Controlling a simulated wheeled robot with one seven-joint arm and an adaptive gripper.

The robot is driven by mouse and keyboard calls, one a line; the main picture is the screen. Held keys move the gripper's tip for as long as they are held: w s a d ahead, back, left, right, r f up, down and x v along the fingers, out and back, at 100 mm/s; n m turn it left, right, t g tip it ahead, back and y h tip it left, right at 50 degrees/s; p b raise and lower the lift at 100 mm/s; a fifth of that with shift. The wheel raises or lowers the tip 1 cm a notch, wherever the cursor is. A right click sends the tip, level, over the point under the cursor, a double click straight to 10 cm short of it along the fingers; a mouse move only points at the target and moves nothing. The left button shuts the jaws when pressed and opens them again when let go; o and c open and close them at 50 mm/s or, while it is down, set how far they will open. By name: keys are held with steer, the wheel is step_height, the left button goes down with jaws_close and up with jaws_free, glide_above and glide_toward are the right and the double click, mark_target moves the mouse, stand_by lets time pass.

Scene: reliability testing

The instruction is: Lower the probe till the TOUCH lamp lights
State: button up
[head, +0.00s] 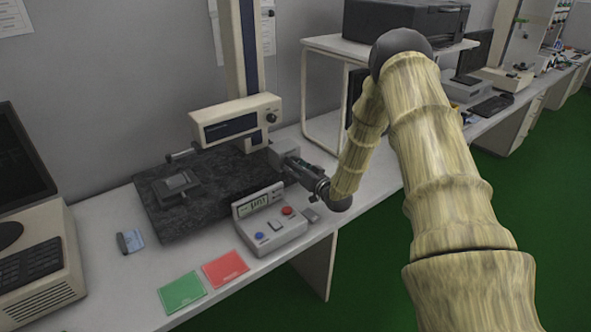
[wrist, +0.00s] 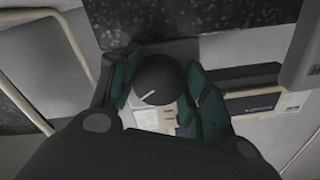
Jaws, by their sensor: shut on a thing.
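My gripper (head: 290,162) reaches in from the right at the granite plate's right edge. In the wrist view its green-padded fingers (wrist: 160,84) are shut on a round dark knob (wrist: 158,72) with a white pointer line. The knob is hidden by the gripper in the head view. A cream measuring head (head: 236,121) sits on a tall column (head: 240,45). A short metal cylinder (head: 183,155), perhaps the probe, shows at its lower left, apart from the grey stepped block (head: 176,186) on the plate. The console (head: 268,222) has a display, a blue and a red round part; no TOUCH label is legible.
The dark granite plate (head: 215,205) fills mid-bench. Red (head: 225,269) and green (head: 182,292) cards lie in front, with a small blue-white item (head: 130,241) to the left. A computer (head: 35,230) stands far left. A white-framed stand (head: 322,95) rises behind my arm.

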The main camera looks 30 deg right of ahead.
steer(key=m+b, duration=0.6)
steer(key=m, duration=0.7)
steer(key=shift+r+m, duration=0.1)
steer(key=shift+m, duration=0.2)
stand_by(0.4)
steer(key=o, duration=1)
steer(key=shift+s+d, duration=0.1)
steer(key=shift+d, duration=0.05)
steer(key=shift+a, duration=0.2)
